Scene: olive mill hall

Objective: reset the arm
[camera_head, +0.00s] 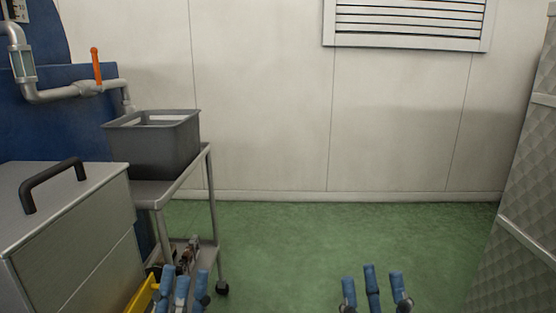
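My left gripper (182,286) shows at the bottom edge, left of the middle, in front of the cart's lower shelf. Its blue fingers point up and stand apart, with nothing seen between them. My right gripper (372,287) shows at the bottom edge, right of the middle, over the green floor. Its blue fingers are spread and empty. The rest of both arms is outside the picture.
A metal cart (158,193) carries a grey bin (155,147). A steel cabinet (75,235) with a black handle stands at the near left. A quilted metal panel (520,215) rises at right. The green floor (300,245) between is clear up to the wall.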

